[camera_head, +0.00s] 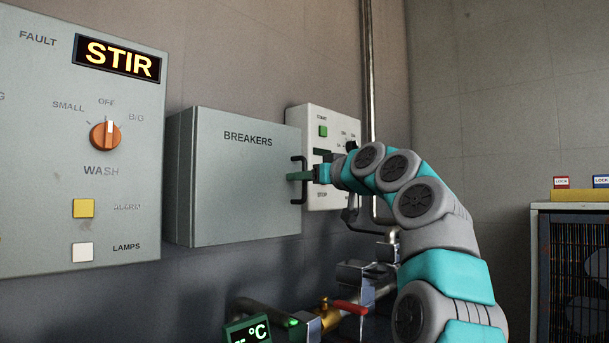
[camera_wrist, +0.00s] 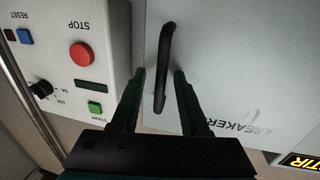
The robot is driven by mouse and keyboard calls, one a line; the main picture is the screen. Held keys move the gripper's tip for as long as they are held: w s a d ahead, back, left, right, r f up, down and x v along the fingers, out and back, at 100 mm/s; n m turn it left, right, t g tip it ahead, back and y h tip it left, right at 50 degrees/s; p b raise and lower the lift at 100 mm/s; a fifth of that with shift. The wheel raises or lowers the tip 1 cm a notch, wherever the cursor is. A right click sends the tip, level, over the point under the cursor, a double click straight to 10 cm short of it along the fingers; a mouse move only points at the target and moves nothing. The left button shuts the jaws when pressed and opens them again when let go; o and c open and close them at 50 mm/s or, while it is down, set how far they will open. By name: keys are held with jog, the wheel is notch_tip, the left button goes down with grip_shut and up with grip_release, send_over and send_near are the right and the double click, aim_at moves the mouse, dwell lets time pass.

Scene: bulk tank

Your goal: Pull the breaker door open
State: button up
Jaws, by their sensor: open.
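The breaker door (camera_head: 243,185) is the grey front of the box marked BREAKERS on the wall, and it looks shut. Its black bar handle (camera_head: 301,180) stands upright at the door's right edge. In the wrist view the handle (camera_wrist: 164,62) lies between the two dark green fingers of my gripper (camera_wrist: 159,75). The fingers are apart, one on each side of the handle, with a gap visible on both sides. In the head view my gripper (camera_head: 300,176) is at the handle, with its fingers partly hidden by it. The door (camera_wrist: 240,70) also shows in the wrist view.
A start/stop box (camera_head: 333,120) is on the wall just right of the breaker box. A control panel (camera_head: 75,150) with an orange knob is at the left. Pipes and a red-handled valve (camera_head: 350,307) are below. A cabinet (camera_head: 575,265) stands at the right.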

grip_shut()
dwell(0.3)
dwell(1.1)
